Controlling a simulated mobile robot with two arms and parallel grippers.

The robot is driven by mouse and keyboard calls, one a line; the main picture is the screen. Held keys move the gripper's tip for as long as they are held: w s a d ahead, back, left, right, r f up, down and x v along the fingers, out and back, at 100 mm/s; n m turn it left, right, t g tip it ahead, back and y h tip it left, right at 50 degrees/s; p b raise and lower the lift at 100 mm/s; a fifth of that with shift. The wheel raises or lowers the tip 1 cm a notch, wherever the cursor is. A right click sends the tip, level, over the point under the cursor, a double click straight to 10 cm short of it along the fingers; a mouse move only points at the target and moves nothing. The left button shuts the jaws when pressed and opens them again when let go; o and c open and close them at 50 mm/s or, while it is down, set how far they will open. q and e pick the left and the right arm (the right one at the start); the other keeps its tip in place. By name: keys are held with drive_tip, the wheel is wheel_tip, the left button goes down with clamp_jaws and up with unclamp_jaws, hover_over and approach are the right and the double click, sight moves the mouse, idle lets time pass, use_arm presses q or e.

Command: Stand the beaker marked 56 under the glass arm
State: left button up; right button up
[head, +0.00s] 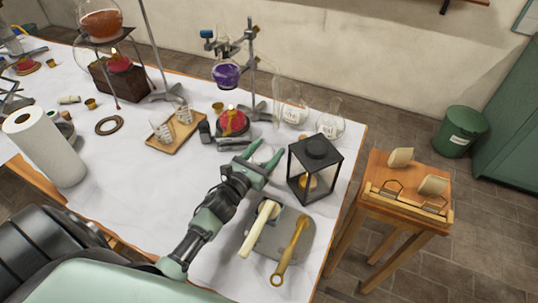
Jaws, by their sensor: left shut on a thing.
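My left gripper (263,161) reaches over the table's front right part, its green fingers on either side of a clear round glass vessel (265,153), seemingly a beaker. Any number on it is not readable, and the fingers hide part of it. The glass arm (276,98) slopes down to the right from the purple flask (227,74) on a clamp stand. My right gripper is not in view.
A black lantern (315,169) stands close to the right of my left gripper. A grey slab (277,238) with a pale bar and brass tool lies in front. A red burner (232,121) sits under the purple flask. The table's right edge is near.

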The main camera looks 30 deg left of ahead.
sight(268, 150)
use_arm(q)
drive_tip(key=shift+w+f, duration=0.15)
drive_tip(key=shift+f, duration=0.05)
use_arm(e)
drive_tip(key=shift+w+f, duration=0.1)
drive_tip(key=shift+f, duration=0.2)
